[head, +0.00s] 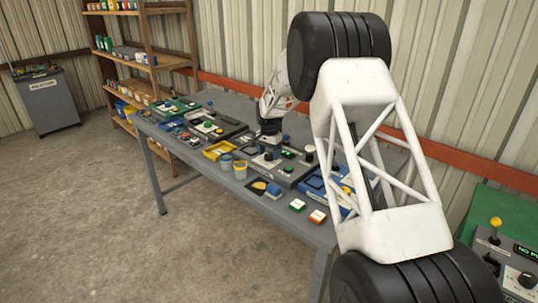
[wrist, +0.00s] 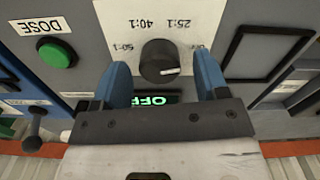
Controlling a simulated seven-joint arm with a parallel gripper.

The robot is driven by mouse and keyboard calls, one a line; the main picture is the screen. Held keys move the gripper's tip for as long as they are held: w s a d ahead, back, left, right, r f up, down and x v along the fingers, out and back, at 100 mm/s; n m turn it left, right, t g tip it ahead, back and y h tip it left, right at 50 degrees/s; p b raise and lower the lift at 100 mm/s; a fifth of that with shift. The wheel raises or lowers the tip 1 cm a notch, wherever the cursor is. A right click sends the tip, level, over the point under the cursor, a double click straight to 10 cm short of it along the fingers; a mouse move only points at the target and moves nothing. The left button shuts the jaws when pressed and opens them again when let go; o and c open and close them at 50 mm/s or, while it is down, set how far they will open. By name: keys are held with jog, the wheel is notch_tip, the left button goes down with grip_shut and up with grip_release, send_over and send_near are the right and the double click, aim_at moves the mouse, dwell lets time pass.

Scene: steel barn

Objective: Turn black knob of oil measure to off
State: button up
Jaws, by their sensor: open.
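The black knob (wrist: 160,62) sits on a white dial plate (wrist: 104,14) of a grey panel in the wrist view. Its white pointer mark lies toward the lower right. Ratio marks show inverted around it; the mark at the right is too small to read surely. My gripper (wrist: 162,66) is open, with one blue finger on each side of the knob; I cannot tell whether either touches it. A green lit display (wrist: 156,100) reading OFF, inverted, is partly hidden behind the gripper. In the head view my gripper (head: 270,138) is down at the panel and hides the knob.
A green DOSE button (wrist: 57,53) and a small ball-ended lever (wrist: 33,138) are left of the knob. A dark framed recess (wrist: 268,45) is at the right.

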aim_at(269, 154)
jog(key=shift+r, duration=3.5)
jog(key=shift+s+d+r, duration=0.1)
jog(key=shift+s+r, duration=0.05)
jog(key=shift+r, duration=0.05)
jog(key=s+d+r+n, duration=0.1)
jog(key=s+d+r, duration=0.2)
jog(key=s+r, duration=0.5)
jog(key=s+d+r+n+t, duration=0.1)
jog(key=s+d+r, duration=0.25)
jog(key=s, duration=0.85)
jog(key=s+d+r+n, duration=0.1)
jog(key=s+d+r, duration=0.2)
jog(key=s+r, duration=0.55)
jog(key=s+d+f+n, duration=0.1)
jog(key=s+f, duration=0.1)
jog(key=s, duration=1)
jog(key=s+d+f+n+t, duration=0.1)
jog(key=s+d+f, duration=0.1)
jog(key=s, duration=1)
jog(key=s+d+f+n, duration=0.1)
jog(key=s+f, duration=0.1)
jog(key=s, duration=1.1)
jog(key=shift+d+f+n+t, duration=0.25)
jog(key=shift+f+n+t, duration=0.05)
jog(key=shift+f+n, duration=0.1)
